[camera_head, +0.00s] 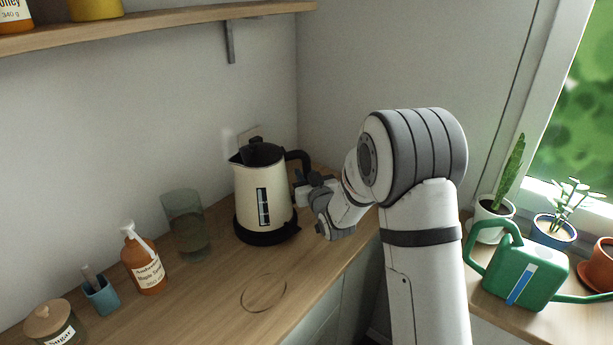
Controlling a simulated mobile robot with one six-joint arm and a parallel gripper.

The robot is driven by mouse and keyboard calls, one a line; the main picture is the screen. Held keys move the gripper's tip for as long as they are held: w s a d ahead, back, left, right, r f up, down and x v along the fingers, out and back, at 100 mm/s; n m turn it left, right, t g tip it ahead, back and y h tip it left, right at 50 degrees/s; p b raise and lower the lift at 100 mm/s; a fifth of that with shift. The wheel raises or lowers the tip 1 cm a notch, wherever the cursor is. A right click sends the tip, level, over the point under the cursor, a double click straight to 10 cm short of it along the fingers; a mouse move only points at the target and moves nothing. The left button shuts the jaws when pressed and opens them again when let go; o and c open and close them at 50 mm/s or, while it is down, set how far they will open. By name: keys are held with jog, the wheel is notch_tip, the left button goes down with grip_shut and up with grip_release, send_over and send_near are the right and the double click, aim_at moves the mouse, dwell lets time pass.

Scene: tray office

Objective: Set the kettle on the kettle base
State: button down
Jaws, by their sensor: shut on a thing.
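The cream kettle (262,194) with a black lid, black handle and dark level window stands upright toward the back of the wooden counter. The black kettle base (266,236) shows as a dark disc directly under it. The kettle looks lined up over the base; I cannot tell whether it rests fully on it or is a hair above. My gripper (306,186) is at the right side of the kettle, shut on its black handle. The fingertips are partly hidden by the handle and the wrist.
A tall glass (187,226) stands left of the kettle, then a syrup bottle (143,262), a blue cup (101,295) and a sugar jar (54,324). A thin ring (263,293) lies in front. A green watering can (522,270) and plants stand right. A shelf (150,22) hangs above.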

jog(key=shift+f+b, duration=0.5)
jog(key=shift+b, duration=0.3)
jog(key=c, duration=1.5)
grip_release()
jog(key=shift+c, duration=0.2)
jog(key=shift+s+f, duration=0.15)
jog(key=shift+f, duration=0.05)
jog(key=b+v, duration=0.4)
jog(key=v, duration=0.6)
jog(key=shift+s+d+b, duration=0.15)
jog(key=shift+s+b, duration=0.2)
jog(key=shift+d+r, duration=0.1)
jog(key=shift+r, duration=0.1)
